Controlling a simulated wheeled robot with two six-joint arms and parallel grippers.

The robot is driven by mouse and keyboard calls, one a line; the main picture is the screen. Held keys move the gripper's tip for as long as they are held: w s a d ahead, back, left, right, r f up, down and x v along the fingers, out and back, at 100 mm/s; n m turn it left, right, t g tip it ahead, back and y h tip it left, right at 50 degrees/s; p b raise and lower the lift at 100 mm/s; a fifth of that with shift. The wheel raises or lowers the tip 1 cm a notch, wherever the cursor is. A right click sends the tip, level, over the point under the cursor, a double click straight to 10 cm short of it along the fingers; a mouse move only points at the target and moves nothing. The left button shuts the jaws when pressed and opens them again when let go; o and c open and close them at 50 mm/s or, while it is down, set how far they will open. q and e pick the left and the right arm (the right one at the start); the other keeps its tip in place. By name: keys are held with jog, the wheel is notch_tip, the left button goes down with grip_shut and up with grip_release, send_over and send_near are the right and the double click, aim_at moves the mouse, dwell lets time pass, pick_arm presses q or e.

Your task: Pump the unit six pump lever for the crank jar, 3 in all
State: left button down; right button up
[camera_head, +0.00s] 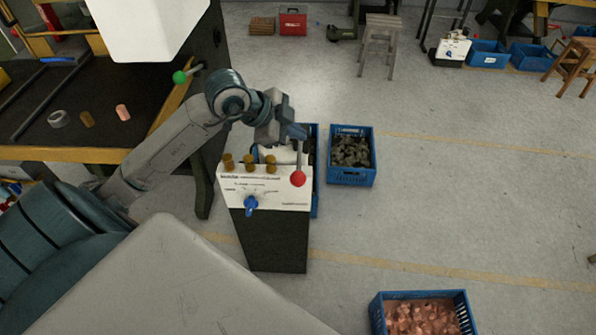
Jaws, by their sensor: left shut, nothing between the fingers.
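The unit (265,195) has a white sloped panel with small print on a dark pedestal. A pump lever with a red ball end (298,179) stands at the panel's right side, its thin grey rod rising behind the ball. A blue knob (250,204) sits low on the panel, and several brass-coloured pieces (250,163) stand along its top edge. My left gripper (296,131) is at the upper end of the lever rod, above the red ball. It is shut and empty; whether it touches the rod I cannot tell. I cannot make out a crank jar. My right gripper is out of view.
A blue crate of dark lumps (352,181) stands right of the unit; another is partly hidden behind it. A blue crate of copper pieces (376,312) is at the bottom. A lever with a green ball (179,77) is at the left bench.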

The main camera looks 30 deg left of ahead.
pick_arm(q)
jog(key=shift+a+y, duration=0.3)
jog(key=shift+a, duration=0.1)
jog(key=shift+f, duration=0.15)
jog(key=b, duration=0.6)
send_over(294, 173)
notch_tip(294, 173, down, 8)
jog(key=shift+w+a+r, duration=0.1)
jog(key=shift+w+r, duration=0.05)
jog(key=shift+r, duration=0.1)
jog(key=shift+f+b, duration=0.45)
jog(key=shift+f, duration=0.05)
jog(key=shift+f, duration=0.15)
dwell(0.9)
jog(key=shift+f, duration=0.25)
